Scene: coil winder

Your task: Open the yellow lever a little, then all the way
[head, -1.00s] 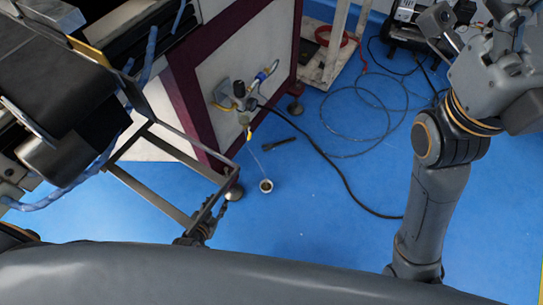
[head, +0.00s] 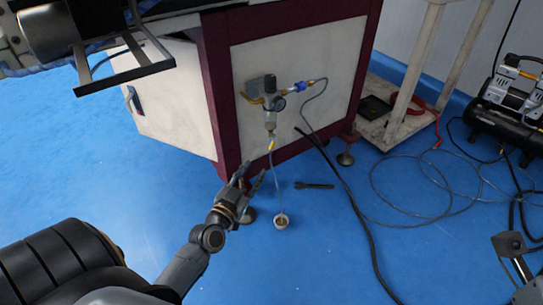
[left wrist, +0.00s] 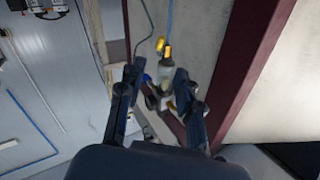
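A yellow lever (head: 271,145) sits under the filter regulator (head: 270,118) on the machine's side panel. In the left wrist view a yellow part, which looks like this lever (left wrist: 161,46), shows beside the regulator's clear bowl (left wrist: 166,76). A thin tube runs from below the lever to a small cup (head: 281,221) on the floor. My left gripper (head: 250,182) is open and empty, low and left of the lever and apart from it. Its spread fingers (left wrist: 157,82) frame the regulator in the wrist view. Only a piece of my right arm's end (head: 511,252) shows at the lower right.
The machine cabinet (head: 300,62) has a dark red frame. A black tool (head: 314,185) lies on the blue floor. A black cable (head: 351,200) and coiled hose (head: 425,185) lie to the right, near a compressor (head: 515,95). The floor at left is clear.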

